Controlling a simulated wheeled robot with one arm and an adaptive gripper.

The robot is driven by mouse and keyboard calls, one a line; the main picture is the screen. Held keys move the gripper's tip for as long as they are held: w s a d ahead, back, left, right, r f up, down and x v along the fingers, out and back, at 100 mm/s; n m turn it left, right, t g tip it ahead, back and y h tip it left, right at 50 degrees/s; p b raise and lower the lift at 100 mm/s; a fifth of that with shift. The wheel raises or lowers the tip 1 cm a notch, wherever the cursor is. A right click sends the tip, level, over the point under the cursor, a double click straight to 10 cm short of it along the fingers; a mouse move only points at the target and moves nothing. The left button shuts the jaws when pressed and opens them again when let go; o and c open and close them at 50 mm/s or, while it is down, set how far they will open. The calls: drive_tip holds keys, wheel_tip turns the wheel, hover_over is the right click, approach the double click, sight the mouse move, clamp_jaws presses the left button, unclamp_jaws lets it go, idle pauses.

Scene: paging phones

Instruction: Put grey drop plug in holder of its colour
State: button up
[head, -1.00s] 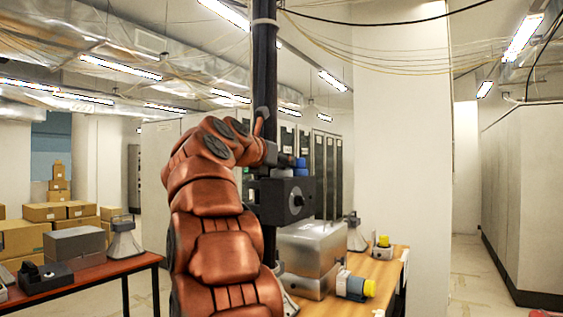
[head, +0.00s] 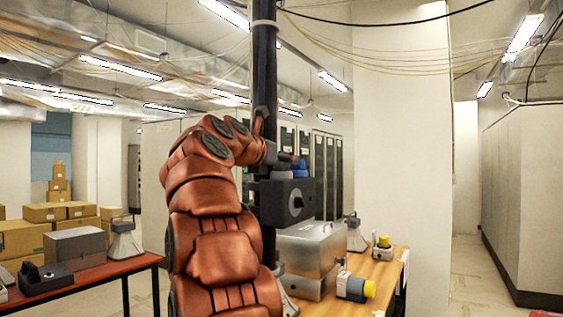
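I cannot pick out a grey drop plug or a grey holder for certain. A blue and grey connector with a yellow end (head: 354,287) lies on the wooden table (head: 388,270) at the right. A smaller yellow-topped piece (head: 383,243) stands farther back on that table. Small blue parts (head: 300,168) show above a black block (head: 287,201) beside the dark column; what they belong to is unclear. My copper-coloured arm rises in the middle of the head view and bends right at the top. My gripper's fingers cannot be made out.
A silver metal box (head: 310,255) stands on the wooden table, with a grey horn speaker (head: 355,235) behind it. A red-brown table (head: 100,270) at left carries a grey box (head: 74,244), a black device (head: 45,279) and another horn (head: 124,238). The right aisle floor is clear.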

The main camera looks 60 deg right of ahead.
drive_tip(key=a+r+b, duration=0.1)
drive_tip(key=a+b, duration=0.2)
drive_tip(key=a, duration=0.8)
drive_tip(key=shift+s+a+r, duration=0.2)
drive_tip(key=shift+a+r, duration=0.1)
drive_tip(key=shift+r, duration=0.1)
